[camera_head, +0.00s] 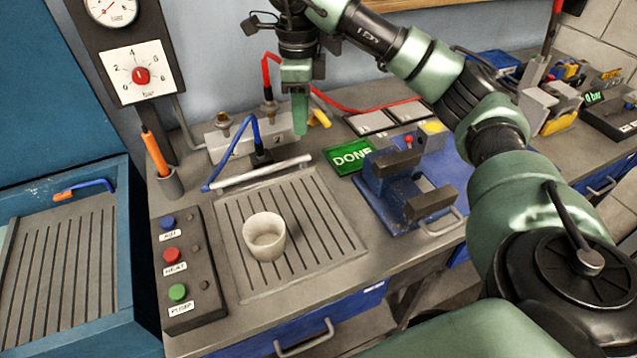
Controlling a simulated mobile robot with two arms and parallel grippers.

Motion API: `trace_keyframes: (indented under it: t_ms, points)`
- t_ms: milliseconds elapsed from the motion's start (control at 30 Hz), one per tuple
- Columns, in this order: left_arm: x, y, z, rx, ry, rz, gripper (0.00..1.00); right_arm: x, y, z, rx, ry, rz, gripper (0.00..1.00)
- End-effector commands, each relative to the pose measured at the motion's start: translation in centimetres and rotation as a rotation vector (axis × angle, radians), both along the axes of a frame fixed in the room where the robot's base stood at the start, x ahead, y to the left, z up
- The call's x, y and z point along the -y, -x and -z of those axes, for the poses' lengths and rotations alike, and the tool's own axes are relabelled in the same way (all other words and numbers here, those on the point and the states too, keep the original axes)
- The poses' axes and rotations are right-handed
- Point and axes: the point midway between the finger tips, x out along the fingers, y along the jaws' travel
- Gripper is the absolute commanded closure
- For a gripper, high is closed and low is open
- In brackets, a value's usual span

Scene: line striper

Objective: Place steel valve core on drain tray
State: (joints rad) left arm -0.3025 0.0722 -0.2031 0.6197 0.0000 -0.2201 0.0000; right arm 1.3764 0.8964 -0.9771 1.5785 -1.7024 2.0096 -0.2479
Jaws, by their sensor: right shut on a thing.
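The grooved tray (318,218) in the middle of the bench looks like the drain tray. A cream cup (265,238) stands on it. My right gripper (300,128) points down at the right end of a grey valve block (228,142), behind the tray. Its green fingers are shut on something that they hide. A yellow lever (320,118) shows just right of the fingers; I cannot tell whether they touch it. I cannot make out the steel valve core. My left gripper is out of view.
A blue vise (385,195) stands right of the tray, by a green "DONE" sign (350,157). A button box (182,270) is at the left. A white rod (262,172) lies along the tray's back edge. Red (350,108) and blue (232,150) hoses run around the block.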

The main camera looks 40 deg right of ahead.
Motion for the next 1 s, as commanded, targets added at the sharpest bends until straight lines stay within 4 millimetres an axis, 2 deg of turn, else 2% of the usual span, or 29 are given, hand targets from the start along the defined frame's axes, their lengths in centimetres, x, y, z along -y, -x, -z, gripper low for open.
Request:
trace_keyframes:
  t_ms: [67,267,600,867,1000]
  points:
    - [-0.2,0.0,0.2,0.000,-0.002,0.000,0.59,-0.1,0.1,0.8,-0.004,0.000,-0.004,1.00]
    - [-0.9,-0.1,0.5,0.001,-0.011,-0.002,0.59,-0.1,0.2,5.5,-0.010,-0.001,-0.003,1.00]
    - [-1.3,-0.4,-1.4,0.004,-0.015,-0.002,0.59,-0.1,0.2,13.5,-0.006,0.001,-0.001,1.00]
    - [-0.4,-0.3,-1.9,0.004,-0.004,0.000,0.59,-0.1,0.1,16.2,-0.003,0.000,-0.001,1.00]
    - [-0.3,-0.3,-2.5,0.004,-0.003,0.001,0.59,-0.2,0.1,18.4,-0.005,0.000,-0.001,1.00]
